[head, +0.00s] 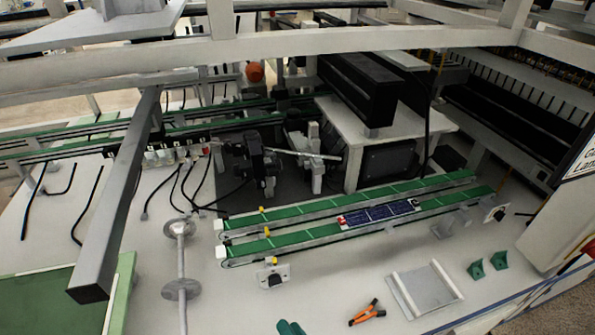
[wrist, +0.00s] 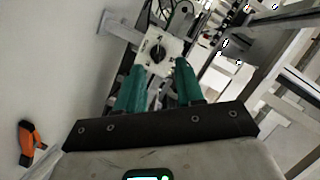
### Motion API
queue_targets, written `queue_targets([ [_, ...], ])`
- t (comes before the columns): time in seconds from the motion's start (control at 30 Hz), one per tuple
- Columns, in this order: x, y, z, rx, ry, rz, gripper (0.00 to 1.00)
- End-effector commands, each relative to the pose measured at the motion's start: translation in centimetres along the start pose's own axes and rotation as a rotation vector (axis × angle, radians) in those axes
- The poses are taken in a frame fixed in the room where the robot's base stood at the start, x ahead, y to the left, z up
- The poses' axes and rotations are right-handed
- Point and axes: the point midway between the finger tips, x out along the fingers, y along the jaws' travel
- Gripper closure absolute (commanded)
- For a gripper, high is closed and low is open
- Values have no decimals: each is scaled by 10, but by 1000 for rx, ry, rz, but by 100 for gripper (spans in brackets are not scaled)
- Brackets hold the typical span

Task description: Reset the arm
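My gripper (wrist: 159,58) shows in the wrist view as two teal fingers standing apart with a clear gap. Nothing is held between them. Beyond the fingertips, seen through the gap, is a pale plate with a black round knob (wrist: 157,50); the fingers do not appear to touch it. In the head view a teal piece (head: 290,328), which looks like my gripper's fingertips, shows at the bottom edge. The rest of my arm is out of that view. The same knob plate (head: 273,277) lies in front of the conveyor there.
Green twin conveyors (head: 300,236) carry a dark blue solar panel strip (head: 378,213). A grey beam (head: 118,205) overhangs the left.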

Motion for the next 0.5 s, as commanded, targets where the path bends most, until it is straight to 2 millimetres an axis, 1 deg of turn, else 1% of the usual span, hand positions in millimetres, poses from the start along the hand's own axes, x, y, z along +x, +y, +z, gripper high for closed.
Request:
queue_targets([
  [0.03, -8, 4, -5, -48, -49, 23, 63],
  [0.17, -36, 18, -15, -180, -197, 109, 63],
  [0.27, -65, 34, -24, -272, -310, 200, 63],
  [0.37, -101, 52, -36, -346, -423, 312, 63],
  [0.47, -146, 69, -49, -400, -534, 442, 63],
  [0.5, -166, 75, -54, -415, -579, 499, 63],
])
